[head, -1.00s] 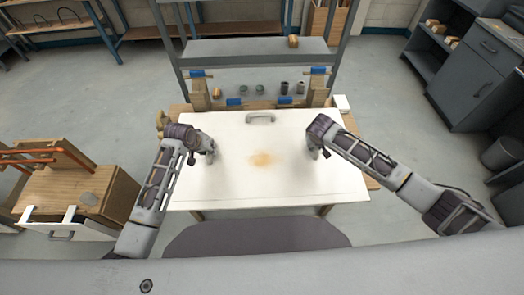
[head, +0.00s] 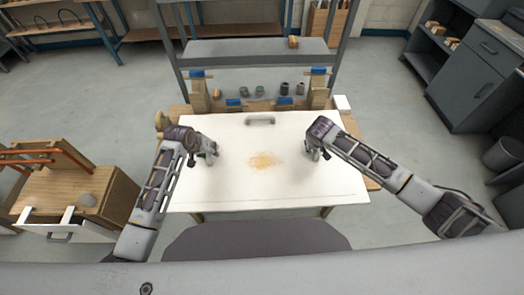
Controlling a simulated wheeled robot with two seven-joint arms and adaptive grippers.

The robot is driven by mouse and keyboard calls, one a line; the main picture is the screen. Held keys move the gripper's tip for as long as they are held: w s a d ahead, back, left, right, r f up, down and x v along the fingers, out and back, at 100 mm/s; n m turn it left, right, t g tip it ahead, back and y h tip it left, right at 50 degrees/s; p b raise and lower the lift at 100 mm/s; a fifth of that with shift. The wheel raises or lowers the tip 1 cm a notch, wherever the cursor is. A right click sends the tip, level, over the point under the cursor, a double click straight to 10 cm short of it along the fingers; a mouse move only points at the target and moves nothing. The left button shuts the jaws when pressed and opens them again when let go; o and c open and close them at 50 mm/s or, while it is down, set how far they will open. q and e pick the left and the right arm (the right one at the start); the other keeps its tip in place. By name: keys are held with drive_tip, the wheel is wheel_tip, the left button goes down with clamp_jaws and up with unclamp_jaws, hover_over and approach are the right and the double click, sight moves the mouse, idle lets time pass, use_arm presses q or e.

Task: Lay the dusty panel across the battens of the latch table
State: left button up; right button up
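The dusty panel (head: 262,190) is a wide white board with a brown dust patch in its middle and a grey handle (head: 260,121) near its far edge. It lies roughly flat over the wooden latch table (head: 372,184), whose edges and legs show around it. The panel hides the table's middle, so I cannot see whether it touches the battens. My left gripper (head: 211,153) is over the panel's left part, and my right gripper (head: 316,154) is over its right part. Both are small and dark here; their finger openings and any contact with the panel are unclear.
Wooden uprights and blue-topped pieces (head: 234,103) stand behind the panel. A grey rack shelf (head: 257,50) with small fittings below it rises beyond. A wooden cabinet (head: 70,190) stands at the left and grey cabinets (head: 468,85) at the right. Open floor lies between them.

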use_arm(q)
drive_tip(key=shift+r, duration=0.15)
drive_tip(key=v, duration=1.1)
drive_tip(key=shift+s+r, duration=0.15)
drive_tip(key=shift+r, duration=0.2)
drive_tip(key=shift+a, duration=0.1)
use_arm(e)
drive_tip(key=shift+a+r, duration=0.1)
drive_tip(key=shift+r, duration=0.05)
idle(0.3)
drive_tip(key=v, duration=1.1)
drive_tip(key=shift+s+r, duration=0.25)
use_arm(q)
drive_tip(key=shift+s+f, duration=0.1)
use_arm(e)
drive_tip(key=shift+a+f, duration=0.1)
idle(0.5)
